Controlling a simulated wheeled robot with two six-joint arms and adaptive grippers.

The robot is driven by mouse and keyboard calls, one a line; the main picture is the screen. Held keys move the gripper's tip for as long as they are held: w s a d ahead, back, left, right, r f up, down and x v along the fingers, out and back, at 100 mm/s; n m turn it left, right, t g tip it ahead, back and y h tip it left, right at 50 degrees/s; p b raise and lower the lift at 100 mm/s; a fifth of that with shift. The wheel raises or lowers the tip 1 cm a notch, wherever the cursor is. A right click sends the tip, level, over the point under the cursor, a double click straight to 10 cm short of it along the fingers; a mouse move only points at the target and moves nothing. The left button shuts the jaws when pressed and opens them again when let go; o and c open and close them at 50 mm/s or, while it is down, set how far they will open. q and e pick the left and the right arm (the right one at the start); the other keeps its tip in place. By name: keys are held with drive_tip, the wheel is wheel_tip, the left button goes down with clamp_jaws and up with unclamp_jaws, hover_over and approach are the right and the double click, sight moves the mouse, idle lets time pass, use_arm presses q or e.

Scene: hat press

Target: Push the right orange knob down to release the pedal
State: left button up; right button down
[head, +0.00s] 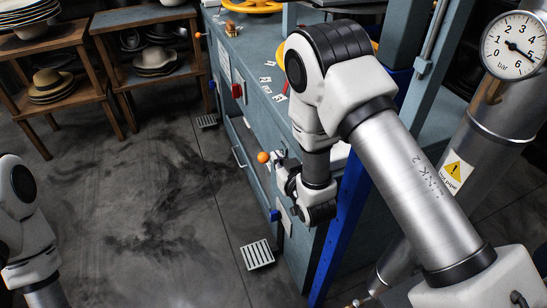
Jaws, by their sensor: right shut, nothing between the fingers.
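The right orange knob (263,157) sticks out from the front of the blue-grey press cabinet. My right gripper (280,163) is shut and empty, just to the right of the knob. The fingertips are small here and partly hidden by my wrist, so I cannot tell whether they touch the knob. The grated metal pedal (257,254) is low by the floor, below and in front of the cabinet. A second orange knob (197,35) and a second pedal (207,120) are farther back. Only part of my left arm shows at the left edge; its gripper is out of view.
My right arm covers much of the press. A blue post (342,225) stands right of my gripper. A pressure gauge (514,45) and a metal cylinder are at the right. Wooden shelves (70,101) with hats stand at the back left. The floor at left is clear.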

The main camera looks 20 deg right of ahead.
drive_tip(key=shift+w+d+f, duration=0.1)
drive_tip(key=shift+d+f, duration=0.05)
hover_over(266, 154)
drive_tip(key=s, duration=0.2)
wheel_tip(266, 154, down, 2)
drive_tip(key=f, duration=0.4)
drive_tip(key=shift+w+a, duration=0.3)
drive_tip(key=shift+f, duration=0.25)
